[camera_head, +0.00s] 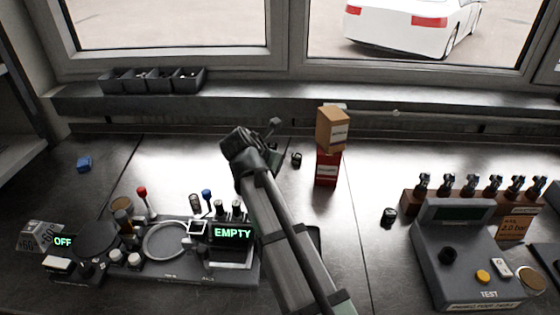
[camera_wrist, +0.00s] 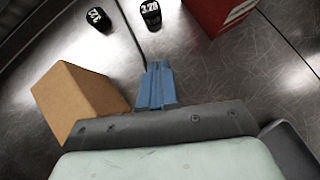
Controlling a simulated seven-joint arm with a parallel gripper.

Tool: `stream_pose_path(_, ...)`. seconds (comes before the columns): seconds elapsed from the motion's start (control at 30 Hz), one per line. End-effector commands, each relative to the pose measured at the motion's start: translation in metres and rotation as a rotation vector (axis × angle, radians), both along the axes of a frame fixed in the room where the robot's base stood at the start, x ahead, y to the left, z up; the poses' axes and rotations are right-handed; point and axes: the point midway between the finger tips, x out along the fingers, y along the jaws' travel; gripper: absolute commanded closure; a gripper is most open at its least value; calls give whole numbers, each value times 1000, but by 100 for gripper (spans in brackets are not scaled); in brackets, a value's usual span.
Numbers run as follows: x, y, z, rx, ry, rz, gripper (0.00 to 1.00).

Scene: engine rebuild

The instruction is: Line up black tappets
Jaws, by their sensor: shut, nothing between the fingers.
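In the wrist view two black cylinders with white numbers show at the top, one (camera_wrist: 98,18) and one (camera_wrist: 150,13) that seems to read 3.28. The other number is hard to read. My gripper (camera_head: 275,124) is above the bench near the back; its blue fingers (camera_wrist: 157,85) are together and empty, pointing toward the cylinders and apart from them.
A tan box (camera_head: 333,128) sits on a red box (camera_head: 327,168), close right of my gripper. A console reading EMPTY (camera_head: 232,233) is at left, a test unit (camera_head: 470,262) and rack (camera_head: 410,199) at right. A blue object (camera_head: 84,163) lies far left.

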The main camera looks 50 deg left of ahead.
Motion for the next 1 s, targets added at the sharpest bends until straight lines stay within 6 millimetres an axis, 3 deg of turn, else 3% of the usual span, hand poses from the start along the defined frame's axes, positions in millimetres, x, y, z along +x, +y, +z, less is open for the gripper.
stream_pose_path(0.5, 62, 18, -62, 1, 0, -3, 100)
stream_pose_path(0.7, 85, 25, -59, 4, 0, -2, 100)
stream_pose_path(1.0, 97, 27, -60, 3, 0, -1, 100)
